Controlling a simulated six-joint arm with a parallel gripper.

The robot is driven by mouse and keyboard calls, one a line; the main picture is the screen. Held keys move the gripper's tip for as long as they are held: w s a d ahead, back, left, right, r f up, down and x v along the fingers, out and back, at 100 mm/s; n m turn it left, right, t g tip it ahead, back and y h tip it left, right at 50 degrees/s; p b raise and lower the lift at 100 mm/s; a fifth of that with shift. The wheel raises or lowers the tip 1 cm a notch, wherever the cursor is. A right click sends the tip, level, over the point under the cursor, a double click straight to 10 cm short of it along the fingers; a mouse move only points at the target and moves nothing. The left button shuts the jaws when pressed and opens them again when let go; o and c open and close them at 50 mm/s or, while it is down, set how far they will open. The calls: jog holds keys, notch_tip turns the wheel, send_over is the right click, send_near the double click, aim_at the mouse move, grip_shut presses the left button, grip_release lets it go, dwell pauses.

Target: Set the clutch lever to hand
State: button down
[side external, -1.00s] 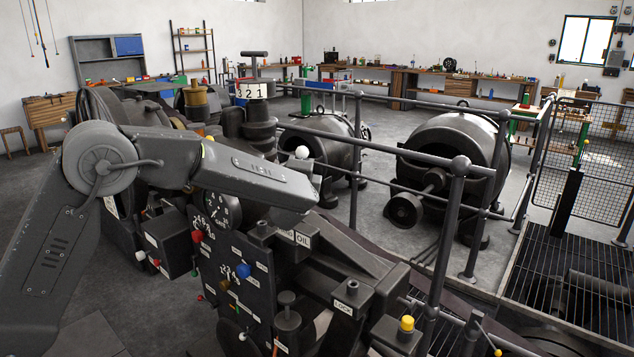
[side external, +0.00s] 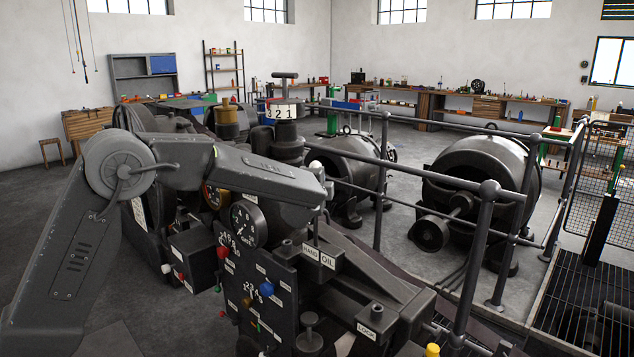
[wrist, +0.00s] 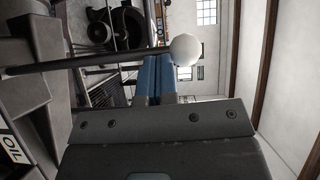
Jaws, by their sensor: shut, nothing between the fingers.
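The clutch lever shows in the wrist view as a dark straight rod ending in a white ball knob (wrist: 186,49). In the side external view the white knob (side external: 316,166) peeks just above the end of my arm. My gripper (wrist: 153,58) is shut and empty, its blue fingers together. The fingertips are close to the rod, just left of the knob; I cannot tell whether they touch. The side external view hides the fingers behind my arm. A HAND plate (side external: 311,251) and an OIL plate (side external: 328,260) sit side by side on the machine below.
The control panel (side external: 262,305) with coloured knobs and a round dial (side external: 247,221) stand below my arm. A LOCK block (side external: 370,325) is at the front. A railing (side external: 485,240) runs to the right, with a dark dynamo (side external: 490,175) behind it.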

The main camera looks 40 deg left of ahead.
jog(key=shift+a, duration=0.3)
jog(key=s+d, duration=0.9)
jog(key=d, duration=0.1)
